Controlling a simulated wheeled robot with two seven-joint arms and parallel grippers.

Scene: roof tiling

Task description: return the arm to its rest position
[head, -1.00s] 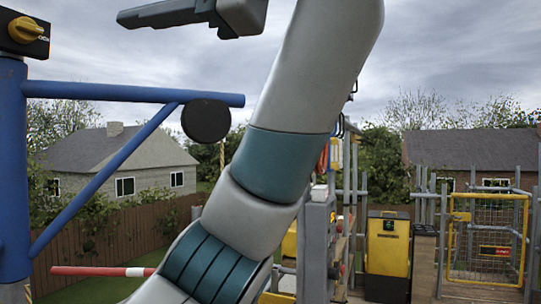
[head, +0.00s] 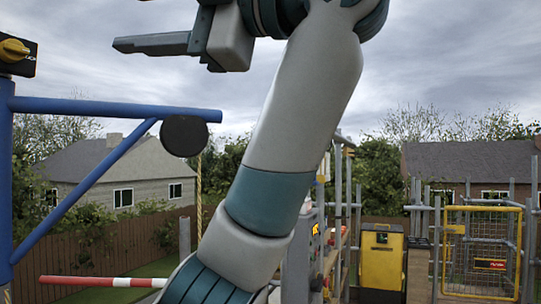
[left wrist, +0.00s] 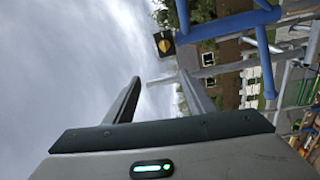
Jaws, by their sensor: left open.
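My left arm (head: 300,110), grey with teal bands, rises from the bottom middle of the head view and bends over at the top. Its left gripper (head: 125,44) is at the upper left, pointing left against the sky. In the left wrist view the two fingers of this gripper (left wrist: 160,82) stand apart with nothing between them. My right gripper is in neither view.
A blue post with a beam (head: 120,107) and a dark round end (head: 184,136) stands left, below the gripper. A red-and-white bar (head: 100,281) lies low left. A yellow box (head: 382,255) and a yellow mesh gate (head: 482,250) stand right. Open sky surrounds the gripper.

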